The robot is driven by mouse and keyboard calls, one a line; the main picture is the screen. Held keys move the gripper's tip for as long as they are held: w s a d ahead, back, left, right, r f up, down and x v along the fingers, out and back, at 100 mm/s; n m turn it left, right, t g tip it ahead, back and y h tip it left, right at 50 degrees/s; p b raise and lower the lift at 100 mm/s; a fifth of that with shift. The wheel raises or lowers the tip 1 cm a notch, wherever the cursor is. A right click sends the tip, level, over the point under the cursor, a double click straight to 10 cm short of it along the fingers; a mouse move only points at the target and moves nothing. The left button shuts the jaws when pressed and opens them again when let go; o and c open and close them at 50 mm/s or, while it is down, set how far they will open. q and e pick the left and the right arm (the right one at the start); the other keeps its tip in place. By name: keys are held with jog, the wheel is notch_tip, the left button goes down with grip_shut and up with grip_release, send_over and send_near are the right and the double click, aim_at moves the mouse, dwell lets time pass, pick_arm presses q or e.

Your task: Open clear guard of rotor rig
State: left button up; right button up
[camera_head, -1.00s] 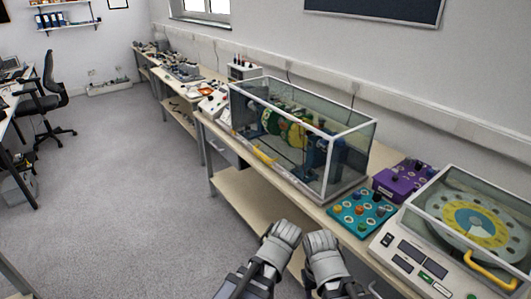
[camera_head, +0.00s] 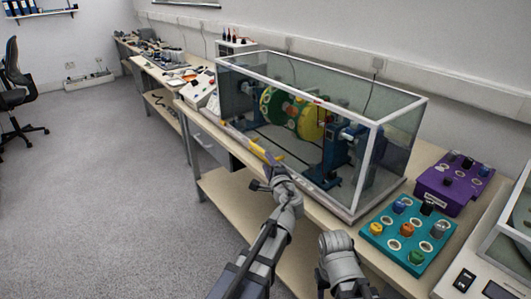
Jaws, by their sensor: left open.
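The rotor rig stands on the bench inside a clear box guard (camera_head: 395,150) with a white frame. The guard sits down over the rig and looks closed. Inside are green and yellow discs (camera_head: 308,122) on a shaft between blue supports (camera_head: 338,155). A yellow handle (camera_head: 245,143) runs along the guard's lower front edge. My left gripper (camera_head: 266,171) is open at the right end of this handle; I cannot tell whether it touches. Part of my right arm shows at the bottom, but its gripper cannot be made out.
Right of the guard are a teal knob box (camera_head: 408,232) and a purple box (camera_head: 452,184). Another instrument (camera_head: 480,281) is cut off at the right edge. A white device (camera_head: 200,92) stands left of the guard. The floor (camera_head: 120,200) in front is clear.

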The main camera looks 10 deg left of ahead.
aim_at(262, 151)
pick_arm(q)
jog(key=shift+w+r, duration=0.1)
jog(key=shift+w, duration=0.2)
jog(key=x, duration=0.7)
jog(key=shift+w+a, duration=0.25)
grip_shut()
jog(key=shift+s, duration=0.1)
dwell(1.1)
